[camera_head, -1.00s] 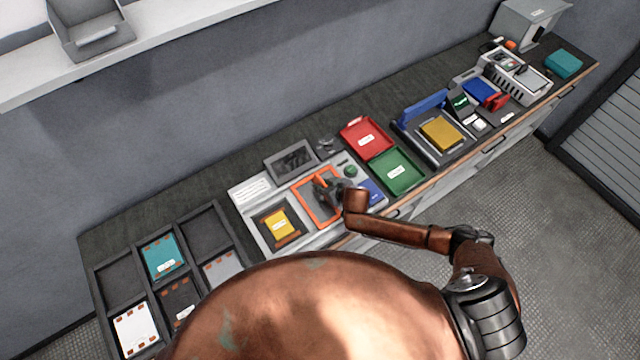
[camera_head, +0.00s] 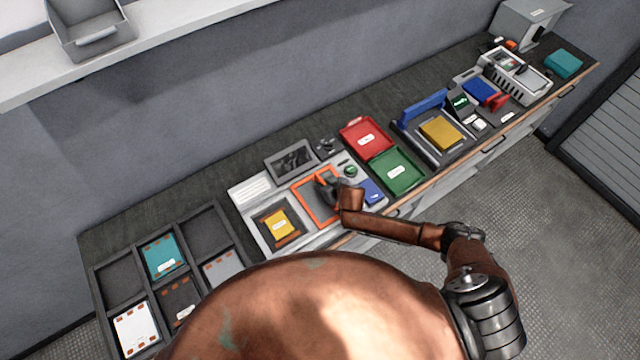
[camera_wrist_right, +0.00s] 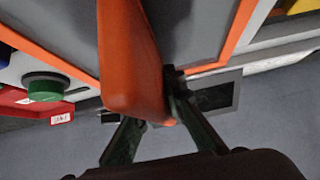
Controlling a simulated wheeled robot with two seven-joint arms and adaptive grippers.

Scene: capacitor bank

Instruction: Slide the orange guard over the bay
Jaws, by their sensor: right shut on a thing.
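The orange guard (camera_head: 304,207) is a frame with a grey middle. It lies on the light grey device in the middle of the bench, to the right of the bay (camera_head: 262,237) with the yellow block (camera_head: 281,225). My right gripper (camera_head: 326,185) reaches over the guard from the right. In the right wrist view its fingers are shut on the guard's upright orange handle (camera_wrist_right: 130,60), which hides part of the fingers. The guard's frame edge (camera_wrist_right: 245,25) shows behind it, and a bit of yellow is at the upper right corner. My left gripper is not in view.
A green button (camera_head: 347,171) and a blue block (camera_head: 371,191) sit on the device right of the guard. A dark screen (camera_head: 292,160) stands behind it. Red (camera_head: 353,128) and green trays are to the right; a dark compartment rack (camera_head: 197,280) is to the left.

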